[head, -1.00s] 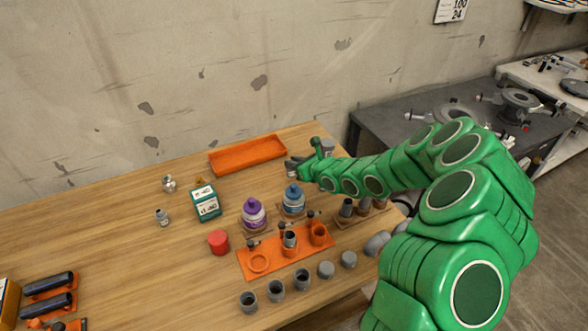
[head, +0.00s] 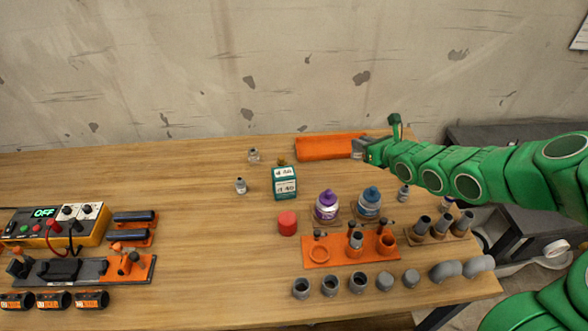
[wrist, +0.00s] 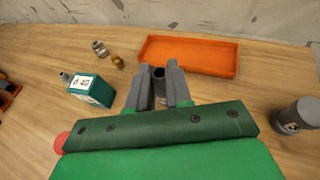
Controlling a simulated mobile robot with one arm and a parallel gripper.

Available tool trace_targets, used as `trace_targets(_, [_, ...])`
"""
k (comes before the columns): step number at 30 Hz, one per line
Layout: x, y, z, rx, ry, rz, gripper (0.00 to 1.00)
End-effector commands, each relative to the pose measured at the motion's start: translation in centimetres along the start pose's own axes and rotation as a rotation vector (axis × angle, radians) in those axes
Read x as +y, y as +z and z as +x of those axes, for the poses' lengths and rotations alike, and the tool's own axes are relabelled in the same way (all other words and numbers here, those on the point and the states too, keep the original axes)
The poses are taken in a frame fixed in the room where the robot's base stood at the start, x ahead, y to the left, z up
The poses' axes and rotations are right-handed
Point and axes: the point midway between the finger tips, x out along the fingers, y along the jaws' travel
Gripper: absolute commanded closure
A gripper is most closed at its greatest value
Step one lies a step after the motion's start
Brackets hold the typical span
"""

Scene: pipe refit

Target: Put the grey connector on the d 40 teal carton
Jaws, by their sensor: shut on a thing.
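The teal carton (head: 285,188), with white labels reading d 40, stands upright on the wooden table. It also shows left of my gripper in the wrist view (wrist: 92,91). My gripper (head: 359,148) is in the air near the right end of the orange tray. In the wrist view its fingers (wrist: 159,80) are shut on a small grey piece with a dark round opening, which looks like the grey connector (wrist: 159,72). The fingers hide most of it. The held piece is apart from the carton, to its right.
An orange tray (head: 325,147) lies at the back. Small metal fittings (head: 253,156) (head: 241,186) and a brass one (head: 282,161) stand around the carton. Purple (head: 326,206) and blue (head: 369,204) bottles, a red cap (head: 287,223) and an orange rack (head: 340,252) are in front.

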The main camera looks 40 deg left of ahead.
Motion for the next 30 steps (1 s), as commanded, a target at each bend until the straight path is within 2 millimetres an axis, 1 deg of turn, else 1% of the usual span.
trace_targets(1, [1.5, 1.1, -0.3, -0.004, 0.017, -0.009, 1.0])
trace_targets(3, [3.5, 2.1, -0.7, -0.005, 0.041, -0.022, 1.0])
trace_targets(9, [9.4, 4.5, -2.2, -0.007, 0.11, -0.05, 1.0])
trace_targets(15, [15.5, 5.9, -4.2, -0.006, 0.18, -0.078, 1.0])
trace_targets(18, [18.2, 6.2, -5.3, -0.004, 0.212, -0.09, 1.0])
trace_targets(21, [20.4, 6.3, -6.3, -0.003, 0.238, -0.1, 1.0])
trace_targets(24, [22.0, 6.5, -7.2, -0.005, 0.255, -0.11, 1.0])
trace_targets(27, [23.0, 6.4, -7.7, -0.004, 0.268, -0.113, 1.0])
trace_targets(30, [23.5, 6.3, -7.6, -0.004, 0.274, -0.114, 1.0])
